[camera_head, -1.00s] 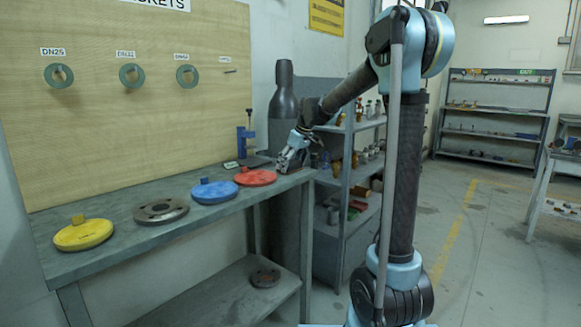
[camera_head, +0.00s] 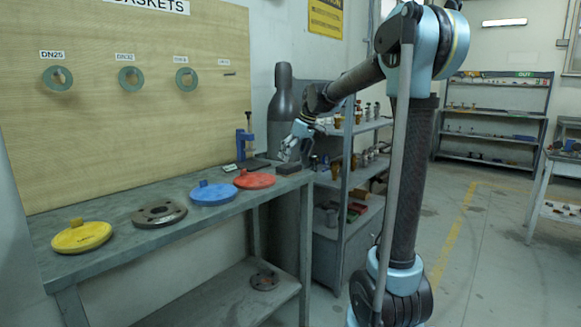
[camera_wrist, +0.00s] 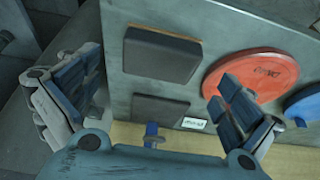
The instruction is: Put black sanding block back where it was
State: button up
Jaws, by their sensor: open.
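The black sanding block (camera_head: 288,168) lies flat on the right end of the workbench, to the right of the red disc. In the wrist view the block (camera_wrist: 160,55) shows a dark top and a brown strip along one edge. My gripper (camera_head: 288,150) is just above the block, apart from it.
The red disc (camera_head: 254,179), blue disc (camera_head: 213,194), grey flange (camera_head: 159,214) and yellow disc (camera_head: 81,237) line the workbench (camera_head: 125,240). A blue upright tool (camera_head: 244,143) stands behind. A loaded shelf (camera_head: 345,175) is to the right, and a dark cylinder (camera_head: 283,105) is behind.

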jog(key=v, duration=0.6)
jog(key=s+d+f+m+h, duration=0.1)
jog(key=s+d+f+m, duration=0.2)
jog(key=s, duration=0.4)
jog(key=s+d+f, duration=0.4)
jog(key=s+d, duration=0.1)
jog(key=s, duration=0.1)
jog(key=s+d+f+m+h, duration=0.1)
jog(key=s+d+f+m, duration=0.15)
jog(key=s+d, duration=0.35)
jog(key=s+d+f+m, duration=0.2)
jog(key=s+d+f, duration=0.1)
jog(key=s+f, duration=0.6)
jog(key=s+d+f+m+h, duration=0.1)
jog(key=s+d+f+m, duration=0.1)
jog(key=s+f, duration=0.7)
jog(key=shift+s+d+m+g+h, duration=0.3)
jog(key=shift+s+d+m, duration=0.05)
jog(key=shift+s+d, duration=0.1)
jog(key=shift+f, duration=0.15)
